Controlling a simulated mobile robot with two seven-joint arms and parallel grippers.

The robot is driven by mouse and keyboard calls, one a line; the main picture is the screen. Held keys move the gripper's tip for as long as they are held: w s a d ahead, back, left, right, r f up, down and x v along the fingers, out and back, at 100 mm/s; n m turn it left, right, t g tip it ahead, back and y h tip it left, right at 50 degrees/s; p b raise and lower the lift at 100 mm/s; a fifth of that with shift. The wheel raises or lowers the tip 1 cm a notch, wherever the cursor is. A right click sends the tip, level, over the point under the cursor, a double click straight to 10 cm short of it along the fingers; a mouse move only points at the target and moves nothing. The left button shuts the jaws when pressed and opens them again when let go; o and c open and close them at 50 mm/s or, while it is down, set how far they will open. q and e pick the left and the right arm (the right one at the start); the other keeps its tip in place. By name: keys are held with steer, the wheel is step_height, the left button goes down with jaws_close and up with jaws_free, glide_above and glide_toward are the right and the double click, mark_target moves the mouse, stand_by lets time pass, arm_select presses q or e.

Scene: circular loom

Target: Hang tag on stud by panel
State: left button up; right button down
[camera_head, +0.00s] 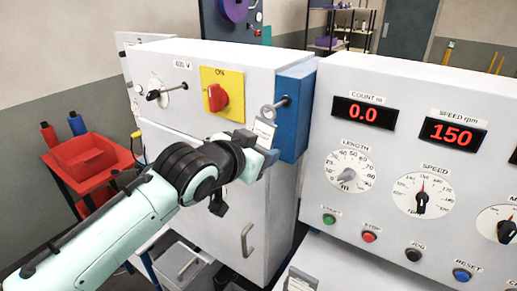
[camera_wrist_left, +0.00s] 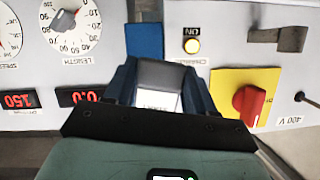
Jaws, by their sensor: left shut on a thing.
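The tag (camera_head: 264,131) is a small pale plate with printed text and a grey ring at its top. My left gripper (camera_head: 257,158) is shut on its lower part and holds it upright in front of the cabinet's right side. The stud (camera_head: 284,101) is a short dark pin on the blue panel (camera_head: 293,120). The ring overlaps or nearly meets the stud's tip; I cannot tell whether it is around it. In the left wrist view the pale tag (camera_wrist_left: 158,99) sits between the fingers, and the stud is hidden. My right gripper is not in view.
The white cabinet has a red rotary switch (camera_head: 217,97) on a yellow plate and a dark-handled switch (camera_head: 154,95). A console with dials and a display (camera_head: 364,113) stands right of the blue panel. A red bin (camera_head: 84,155) is at the left.

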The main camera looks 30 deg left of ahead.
arm_select(q)
steer(key=shift+f, duration=0.15)
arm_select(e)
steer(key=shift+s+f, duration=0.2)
arm_select(q)
steer(key=o, duration=1.3)
steer(key=shift+c, duration=0.2)
steer(key=b+v, duration=0.1)
steer(key=v, duration=0.8)
steer(key=shift+f, duration=0.3)
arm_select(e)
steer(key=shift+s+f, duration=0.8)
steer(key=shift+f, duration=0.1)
arm_select(q)
steer(key=shift+a, duration=0.1)
